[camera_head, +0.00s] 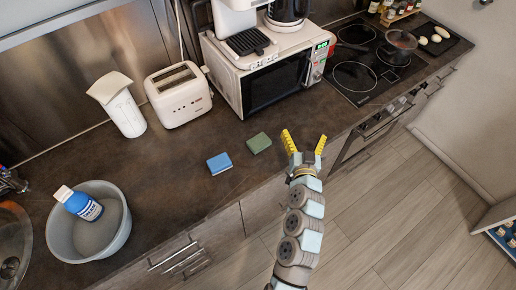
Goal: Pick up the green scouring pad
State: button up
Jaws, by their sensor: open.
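The green scouring pad (259,143) lies flat on the dark countertop, in front of the microwave and near the counter's front edge. A blue sponge (219,163) lies just to its left and a little nearer the front edge, apart from it. My gripper (304,144) is open and empty, with yellow fingertips spread. In the picture it is to the right of the green pad, around the counter's front edge. Its exact height above the counter cannot be told.
A microwave (276,82) with a coffee machine on top stands behind the pad. A white toaster (179,95) and a paper towel roll (126,113) stand at the back left. A grey basin (66,240) holding a blue bottle (83,206) is at the left. The stovetop (369,64) is at the right.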

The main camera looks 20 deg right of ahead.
notch_tip(320, 180, down, 6)
jog(key=n+y+b, duration=0.4)
jog(key=y+b, duration=0.1)
jog(key=b, duration=0.1)
jog(key=n+g+y+b, duration=0.3)
jog(key=n+y+b, duration=0.3)
send_near(264, 147)
jog(key=b+x, duration=0.1)
jog(key=x, duration=0.9)
jog(key=shift+w+a+f, duration=0.1)
jog(key=shift+w, duration=0.05)
jog(key=c, duration=0.5)
